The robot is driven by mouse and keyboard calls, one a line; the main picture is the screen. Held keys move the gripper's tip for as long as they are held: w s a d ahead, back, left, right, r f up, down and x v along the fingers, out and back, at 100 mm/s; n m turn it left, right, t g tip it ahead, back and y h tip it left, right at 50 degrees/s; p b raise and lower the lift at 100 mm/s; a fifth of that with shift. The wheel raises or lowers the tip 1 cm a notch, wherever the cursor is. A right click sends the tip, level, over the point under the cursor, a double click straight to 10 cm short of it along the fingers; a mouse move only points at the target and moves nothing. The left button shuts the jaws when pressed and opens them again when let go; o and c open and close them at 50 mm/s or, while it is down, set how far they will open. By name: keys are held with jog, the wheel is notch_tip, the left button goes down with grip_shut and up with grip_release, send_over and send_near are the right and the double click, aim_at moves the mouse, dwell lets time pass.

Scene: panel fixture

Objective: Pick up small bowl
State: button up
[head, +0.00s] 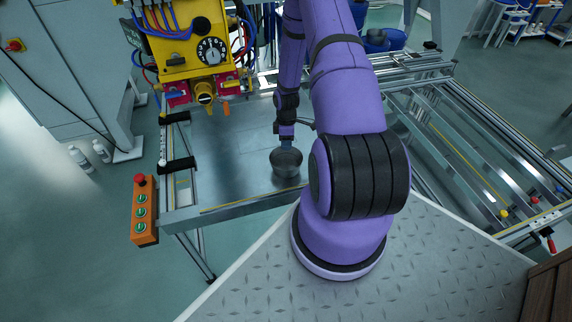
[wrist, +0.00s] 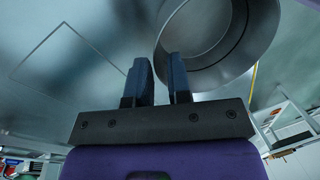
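The small bowl (head: 286,162) is a grey metal bowl standing on the metal plate of the fixture in the head view. In the wrist view the bowl (wrist: 215,45) is large at the top, right of centre, with its open mouth and inside showing. In the head view my gripper (head: 286,141) is just above the bowl's far side, partly hidden by my wrist.
A yellow control unit (head: 190,45) with a dial and hoses hangs at the upper left. An orange button box (head: 144,212) is on the fixture's left front corner. Metal rails (head: 460,150) run to the right. The plate (head: 225,165) left of the bowl is clear.

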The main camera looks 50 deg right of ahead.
aim_at(287, 159)
jog(key=shift+s+a+f, duration=0.1)
jog(key=shift+s+f, duration=0.05)
jog(key=shift+f, duration=0.7)
jog(key=shift+s+a+f, duration=0.1)
jog(key=shift+s+f, duration=0.05)
jog(key=shift+f, duration=0.7)
jog(key=shift+s+a+f, duration=0.1)
jog(key=shift+s+f, duration=0.05)
jog(key=shift+f, duration=0.7)
grip_shut()
